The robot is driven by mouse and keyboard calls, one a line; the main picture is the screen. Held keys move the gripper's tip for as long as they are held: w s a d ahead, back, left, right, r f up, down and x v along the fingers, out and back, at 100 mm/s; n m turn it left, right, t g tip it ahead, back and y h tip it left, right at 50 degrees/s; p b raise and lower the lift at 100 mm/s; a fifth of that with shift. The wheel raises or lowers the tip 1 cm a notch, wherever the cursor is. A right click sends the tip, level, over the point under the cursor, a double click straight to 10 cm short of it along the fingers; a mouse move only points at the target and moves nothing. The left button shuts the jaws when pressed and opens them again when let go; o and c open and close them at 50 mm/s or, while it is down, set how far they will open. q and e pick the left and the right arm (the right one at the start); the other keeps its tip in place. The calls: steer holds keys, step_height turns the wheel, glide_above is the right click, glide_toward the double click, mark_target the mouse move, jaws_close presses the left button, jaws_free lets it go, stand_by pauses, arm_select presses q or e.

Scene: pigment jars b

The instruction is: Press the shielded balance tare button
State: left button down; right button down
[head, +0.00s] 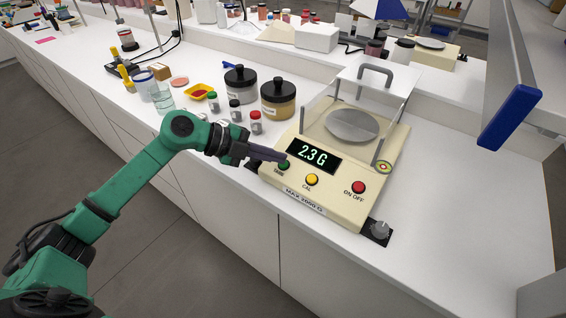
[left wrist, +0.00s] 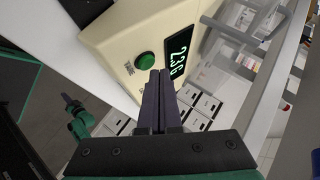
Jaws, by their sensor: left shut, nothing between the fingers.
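The shielded balance (head: 335,190) is a cream box on the bench, with a clear shield around a round pan (head: 352,125). Its display (head: 314,155) reads 2.3 G. The green tare button (head: 284,165) is left of a yellow CAL button (head: 311,180) and a red ON OFF button (head: 358,187). My left gripper (head: 282,156) is shut and empty, its tips just above the tare button. In the left wrist view the green button (left wrist: 145,61) is just beyond the fingertips (left wrist: 159,74); contact cannot be told. A small dark gripper (left wrist: 68,100) on a green arm, apparently my right, is far off.
Two black-lidded jars (head: 278,98) (head: 240,85) and several small vials stand left of the balance. A grey knob (head: 380,229) is at its front right corner. The bench right of the balance is clear. A blue-ended panel (head: 510,117) hangs at upper right.

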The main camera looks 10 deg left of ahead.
arm_select(q)
steer(key=shift+w+f, duration=0.2)
steer(key=shift+f, duration=0.3)
stand_by(0.7)
steer(key=shift+s+r+p, duration=0.3)
steer(key=shift+r+p, duration=0.4)
steer(key=shift+r, duration=0.2)
steer(key=shift+a+r+p, duration=0.1)
steer(key=shift+r+p, duration=0.25)
steer(key=shift+r, duration=0.05)
steer(key=r+p, duration=0.1)
steer(key=s+r+p, duration=0.1)
steer(key=r, duration=0.1)
steer(key=s+r+p, duration=0.1)
steer(key=shift+a+r, duration=0.35)
steer(key=shift+r, duration=0.05)
